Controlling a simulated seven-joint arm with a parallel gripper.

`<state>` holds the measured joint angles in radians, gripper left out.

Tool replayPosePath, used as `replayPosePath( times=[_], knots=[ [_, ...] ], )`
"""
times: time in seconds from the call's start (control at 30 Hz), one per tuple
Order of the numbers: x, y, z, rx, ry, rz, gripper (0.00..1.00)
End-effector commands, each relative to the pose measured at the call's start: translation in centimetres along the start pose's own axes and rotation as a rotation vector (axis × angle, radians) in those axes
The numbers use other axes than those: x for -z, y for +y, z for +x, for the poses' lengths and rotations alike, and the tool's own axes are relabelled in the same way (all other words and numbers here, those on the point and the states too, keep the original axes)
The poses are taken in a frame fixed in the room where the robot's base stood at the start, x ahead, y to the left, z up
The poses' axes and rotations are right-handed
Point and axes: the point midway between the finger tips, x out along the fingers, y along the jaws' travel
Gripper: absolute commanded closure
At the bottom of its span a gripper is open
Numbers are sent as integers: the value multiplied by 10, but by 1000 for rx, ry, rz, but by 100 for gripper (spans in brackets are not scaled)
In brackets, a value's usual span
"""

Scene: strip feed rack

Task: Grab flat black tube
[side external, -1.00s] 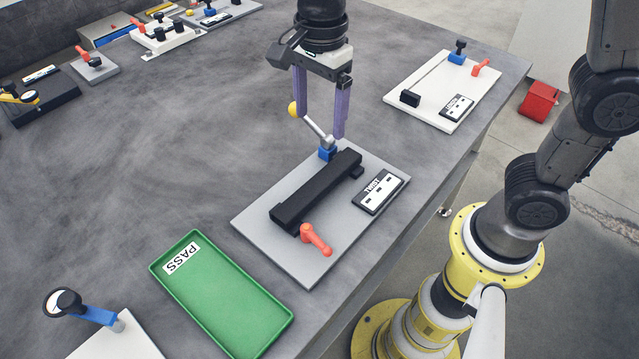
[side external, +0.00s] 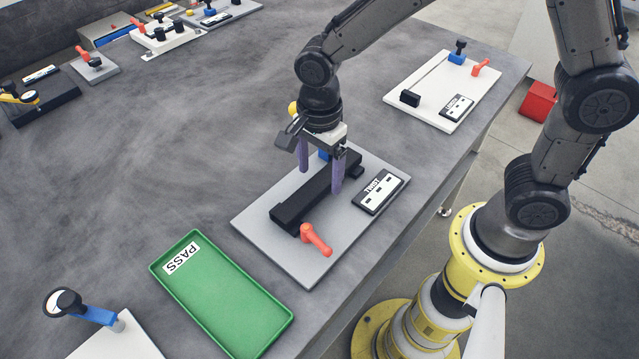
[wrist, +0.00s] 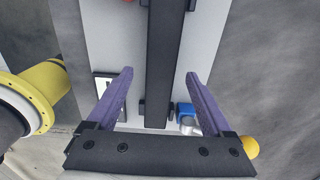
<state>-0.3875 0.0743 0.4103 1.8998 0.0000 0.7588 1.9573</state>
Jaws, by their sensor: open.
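The flat black tube (side external: 304,199) lies on a grey fixture plate (side external: 262,222) in the middle of the side view. In the wrist view the tube (wrist: 163,60) runs up and down the picture between my two fingers. My gripper (side external: 320,180) has purple fingers and is open, straddling the tube near its far end, one finger on each side. In the wrist view my gripper (wrist: 160,75) shows clear gaps between both fingers and the tube. The exact fingertip height above the plate is hard to tell.
A red clamp handle (side external: 316,239) stands at the plate's near end. A blue block (side external: 325,155) and lever with a yellow knob (side external: 292,108) are at the far end. A TWIST label (side external: 380,192) lies right of the tube. A green PASS tray (side external: 222,300) sits to the left.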

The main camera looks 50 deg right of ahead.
Motion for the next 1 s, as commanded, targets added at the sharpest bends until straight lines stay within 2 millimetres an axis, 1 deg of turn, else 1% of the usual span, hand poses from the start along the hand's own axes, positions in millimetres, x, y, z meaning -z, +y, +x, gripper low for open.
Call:
replayPosePath(
  times=[0.03,0.13,0.4,0.57,0.6,0.67,0.8,0.87,0.9,1.0],
  knots=[
    [0,0,7,-2,1,0,15],
    [0,0,15,-1,0,0,15],
    [0,0,17,1,0,0,15],
    [0,-1,17,1,-1,0,44],
    [0,-1,17,1,-1,0,51],
    [0,-1,17,1,-1,0,62],
    [0,-1,17,2,-1,0,87],
    [0,-1,16,2,-1,0,98],
    [0,-1,16,2,-1,0,100],
    [0,-1,16,2,-1,0,100]
  ],
)
